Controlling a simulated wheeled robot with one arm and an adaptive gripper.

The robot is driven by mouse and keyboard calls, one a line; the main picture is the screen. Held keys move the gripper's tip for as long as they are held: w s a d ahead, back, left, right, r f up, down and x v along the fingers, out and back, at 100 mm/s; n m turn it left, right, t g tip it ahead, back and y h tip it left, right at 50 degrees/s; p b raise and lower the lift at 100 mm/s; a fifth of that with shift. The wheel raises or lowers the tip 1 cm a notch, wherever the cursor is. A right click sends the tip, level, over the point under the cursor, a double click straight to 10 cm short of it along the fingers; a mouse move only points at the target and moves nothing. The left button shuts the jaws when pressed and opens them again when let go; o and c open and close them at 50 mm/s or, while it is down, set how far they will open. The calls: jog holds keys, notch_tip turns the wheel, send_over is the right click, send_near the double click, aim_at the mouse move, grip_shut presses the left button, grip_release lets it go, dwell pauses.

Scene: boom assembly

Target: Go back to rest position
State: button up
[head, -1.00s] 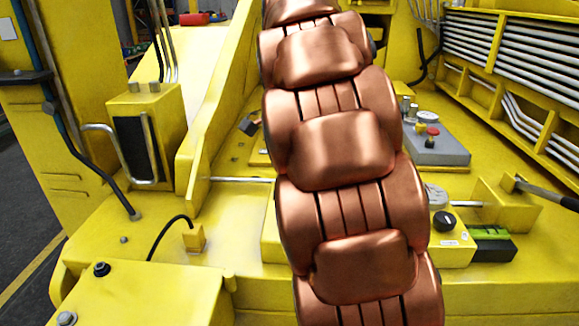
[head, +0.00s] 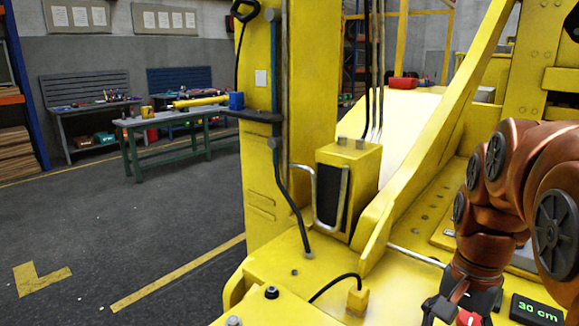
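My copper-coloured arm comes in from the right edge of the head view and bends down towards the yellow machine. My gripper (head: 455,305) is a dark shape at the arm's lower end, cut off by the bottom edge of the picture. Its fingers do not show clearly, so I cannot tell whether it is open or holds something. A small red part (head: 467,318) shows beside it. A black block with a green "30 cm" readout (head: 535,310) is close to its right; whether they touch is unclear.
The yellow machine (head: 290,130) fills the middle and right, with a slanted beam (head: 440,130) left of my arm. Open grey floor (head: 120,220) and a green workbench (head: 170,125) lie left.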

jog(key=s+a+f+n, duration=0.4)
jog(key=s+n, duration=0.1)
jog(key=s, duration=0.2)
jog(key=s+a+f+n+g+p, duration=0.1)
jog(key=s+a+f+n, duration=0.2)
jog(key=s, duration=0.4)
jog(key=shift+a+f+n+p, duration=0.3)
jog(key=shift+a+f+n, duration=0.05)
jog(key=shift+f+n, duration=0.6)
